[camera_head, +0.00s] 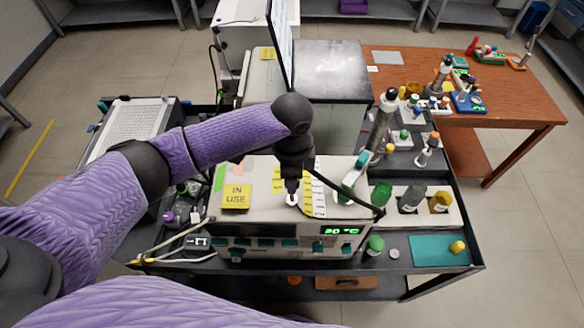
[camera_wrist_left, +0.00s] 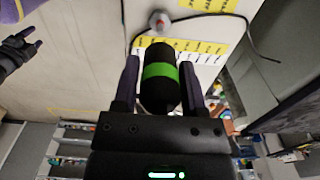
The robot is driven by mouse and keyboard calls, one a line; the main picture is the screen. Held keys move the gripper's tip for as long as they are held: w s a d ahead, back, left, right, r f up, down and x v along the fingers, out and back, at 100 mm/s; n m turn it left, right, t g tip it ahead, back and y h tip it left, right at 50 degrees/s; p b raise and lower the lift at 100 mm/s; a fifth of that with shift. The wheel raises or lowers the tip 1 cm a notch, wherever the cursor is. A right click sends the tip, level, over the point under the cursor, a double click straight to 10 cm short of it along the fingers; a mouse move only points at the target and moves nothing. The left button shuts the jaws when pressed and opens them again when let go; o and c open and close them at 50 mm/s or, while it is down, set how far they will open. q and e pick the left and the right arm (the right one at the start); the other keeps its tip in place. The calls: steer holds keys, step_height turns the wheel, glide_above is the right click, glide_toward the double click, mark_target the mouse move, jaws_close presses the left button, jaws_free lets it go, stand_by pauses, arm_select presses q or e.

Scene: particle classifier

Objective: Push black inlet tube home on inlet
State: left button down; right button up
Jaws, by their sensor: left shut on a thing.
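My left gripper (camera_head: 292,190) is above the top of the classifier (camera_head: 255,205), between yellow labels. In the left wrist view its fingers (camera_wrist_left: 160,85) are shut on a black cylindrical tube end with a green band (camera_wrist_left: 160,72). The inlet, a small grey round fitting with a reddish middle (camera_wrist_left: 158,21), shows just beyond the tube end, apart from it in that picture. A pale round spot (camera_head: 292,200) shows below the gripper in the head view. A thin black line (camera_head: 350,197) curves to the right. A dark gripper (camera_wrist_left: 30,42), apparently my right one, is at the left wrist view's edge; its jaw state is unclear.
An "IN USE" note (camera_head: 236,196) lies on the classifier. Green, grey and yellow-capped bottles (camera_head: 411,199) stand in a white rack to the right. A tall grey cylinder (camera_head: 381,122) stands behind. A teal mat (camera_head: 435,251) lies at the cart's front right.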

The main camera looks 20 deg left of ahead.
arm_select(q)
steer(key=shift+f+b, duration=0.7)
steer(key=shift+f, duration=0.85)
steer(key=shift+p, duration=0.4)
steer(key=shift+r, duration=0.1)
steer(key=shift+p, duration=0.35)
steer(key=shift+p, duration=0.35)
